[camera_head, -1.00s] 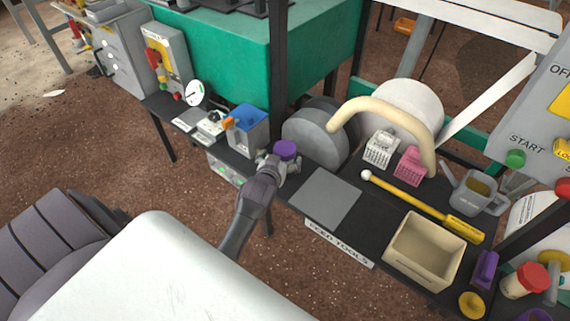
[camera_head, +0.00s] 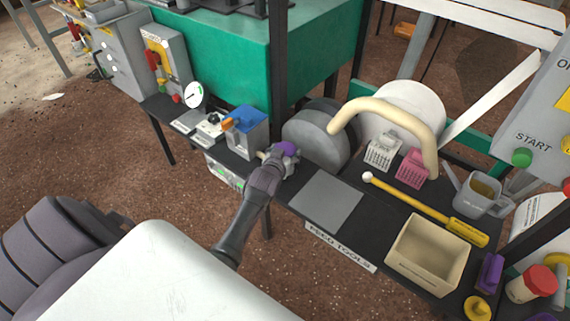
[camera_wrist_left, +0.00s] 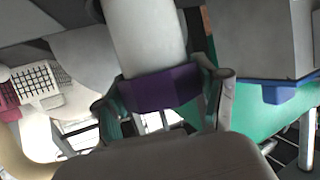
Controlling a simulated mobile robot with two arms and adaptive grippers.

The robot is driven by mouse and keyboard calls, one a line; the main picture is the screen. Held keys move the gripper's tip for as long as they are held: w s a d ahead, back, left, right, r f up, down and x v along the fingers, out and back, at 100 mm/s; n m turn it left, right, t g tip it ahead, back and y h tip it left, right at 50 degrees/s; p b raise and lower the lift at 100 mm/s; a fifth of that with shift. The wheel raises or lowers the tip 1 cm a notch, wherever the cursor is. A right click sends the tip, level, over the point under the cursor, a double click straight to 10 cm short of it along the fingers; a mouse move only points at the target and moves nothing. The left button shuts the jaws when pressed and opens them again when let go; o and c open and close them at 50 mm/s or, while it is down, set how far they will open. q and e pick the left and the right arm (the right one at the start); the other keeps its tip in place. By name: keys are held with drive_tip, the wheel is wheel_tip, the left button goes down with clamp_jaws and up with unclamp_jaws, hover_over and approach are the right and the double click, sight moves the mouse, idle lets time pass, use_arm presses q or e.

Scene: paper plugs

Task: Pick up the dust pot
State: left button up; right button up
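The dust pot looks to be the pot with a purple lid (camera_head: 288,148) at the back edge of the black bench, beside the grey wheel. In the left wrist view its white body (camera_wrist_left: 147,42) and purple band (camera_wrist_left: 160,88) stand between my fingers. My left gripper (camera_head: 279,157) is at the pot, with a finger on each side of the purple part. The fingers are very close to it, but I cannot tell whether they press on it. The head view hides most of the pot behind the gripper. My right gripper is not in view.
A blue-topped grey box (camera_head: 247,136) stands left of the pot, and the grey wheel (camera_head: 315,138) stands close on its right. A flat grey plate (camera_head: 327,198) lies in front. A beige bin (camera_head: 428,254) and a yellow-handled tool (camera_head: 420,208) are further right.

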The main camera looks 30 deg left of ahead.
use_arm(q)
drive_tip(key=c, duration=0.8)
drive_tip(key=shift+c, duration=0.8)
drive_tip(key=shift+r, duration=0.2)
